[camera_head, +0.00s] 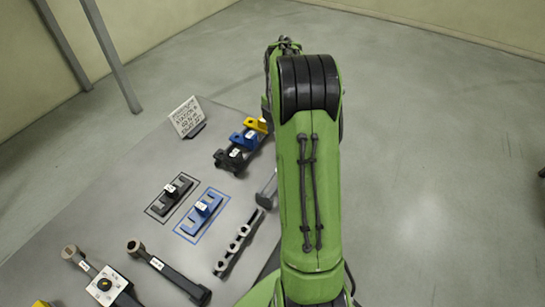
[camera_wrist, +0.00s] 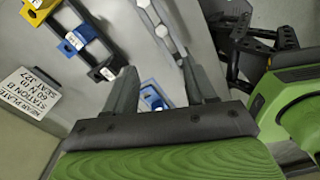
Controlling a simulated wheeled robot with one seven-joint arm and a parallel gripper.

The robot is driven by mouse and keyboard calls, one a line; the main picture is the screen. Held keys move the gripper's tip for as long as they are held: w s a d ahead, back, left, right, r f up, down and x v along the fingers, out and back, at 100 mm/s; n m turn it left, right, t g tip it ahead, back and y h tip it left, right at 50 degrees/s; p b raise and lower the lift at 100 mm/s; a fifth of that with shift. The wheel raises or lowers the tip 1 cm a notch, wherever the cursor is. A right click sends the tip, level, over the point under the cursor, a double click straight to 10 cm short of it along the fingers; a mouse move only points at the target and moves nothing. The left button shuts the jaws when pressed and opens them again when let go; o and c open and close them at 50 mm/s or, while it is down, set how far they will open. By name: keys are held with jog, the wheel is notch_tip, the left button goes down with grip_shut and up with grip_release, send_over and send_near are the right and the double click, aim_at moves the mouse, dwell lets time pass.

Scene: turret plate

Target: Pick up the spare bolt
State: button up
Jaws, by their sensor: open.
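I cannot pick out the spare bolt for sure. A grey piece (camera_head: 267,188) lies at the table's right edge in the head view, partly hidden by my green arm; it may be the bolt, but its shape is unclear. My gripper (camera_wrist: 158,80) is open and empty in the wrist view, its two dark fingers well apart above the table. A blue fork-shaped part (camera_wrist: 152,97) shows between and beyond the fingers. A grey bar with several holes (camera_wrist: 161,22) shows above them.
The floor right of my arm is clear.

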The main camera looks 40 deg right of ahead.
jog(key=f, duration=1.4)
jog(key=shift+s+a+f, duration=0.2)
jog(key=shift+s+f, duration=0.05)
jog(key=shift+w+d+f, duration=0.1)
jog(key=shift+f, duration=0.25)
jog(key=shift+f, duration=0.2)
grip_shut()
